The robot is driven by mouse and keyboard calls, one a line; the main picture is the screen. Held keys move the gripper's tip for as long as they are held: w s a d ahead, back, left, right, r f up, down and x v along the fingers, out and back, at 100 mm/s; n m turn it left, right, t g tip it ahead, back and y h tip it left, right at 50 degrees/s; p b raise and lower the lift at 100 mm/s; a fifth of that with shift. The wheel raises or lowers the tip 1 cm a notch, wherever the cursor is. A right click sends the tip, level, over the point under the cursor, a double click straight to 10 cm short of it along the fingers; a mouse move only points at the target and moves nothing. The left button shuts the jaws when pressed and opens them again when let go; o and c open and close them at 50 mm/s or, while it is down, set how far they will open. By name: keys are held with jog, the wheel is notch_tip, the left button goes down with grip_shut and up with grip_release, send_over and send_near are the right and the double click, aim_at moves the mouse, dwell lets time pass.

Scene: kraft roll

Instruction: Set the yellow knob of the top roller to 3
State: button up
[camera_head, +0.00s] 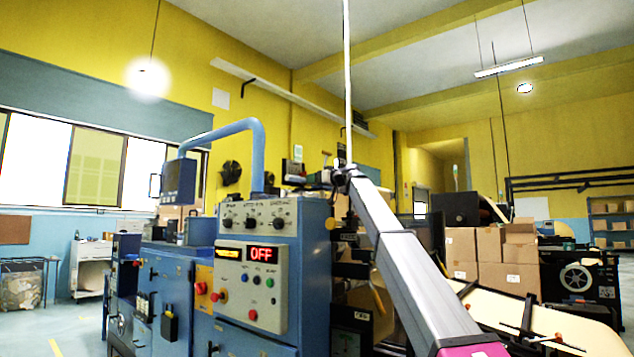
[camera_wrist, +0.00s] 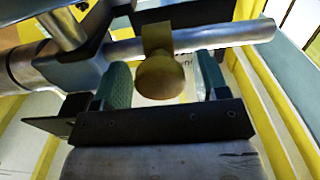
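In the wrist view a dull yellow, rounded knob (camera_wrist: 160,77) sits in front of a grey metal bar (camera_wrist: 215,36), which may be the top roller. My gripper (camera_wrist: 162,84) has its two green fingers on either side of the knob, with narrow gaps showing, so it is open around it. I cannot read any scale or number at the knob.
The machine's control box (camera_head: 252,283) shows a red OFF display and several buttons, with black dials (camera_head: 251,222) above it. A blue bent pipe (camera_head: 259,140) rises left of my arm. Cardboard boxes (camera_head: 490,245) are stacked at right. A dark block (camera_wrist: 82,62) lies close left of the fingers.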

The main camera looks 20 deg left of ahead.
jog(key=c, duration=1)
jog(key=s, duration=0.1)
jog(key=s+a, duration=0.1)
jog(key=s, duration=0.2)
jog(key=shift+s+a, duration=0.15)
jog(key=shift+a, duration=0.25)
jog(key=o, duration=1.3)
jog(key=shift+c, duration=0.2)
jog(key=v, duration=1)
jog(key=shift+d, duration=0.35)
jog(key=shift+s, duration=0.1)
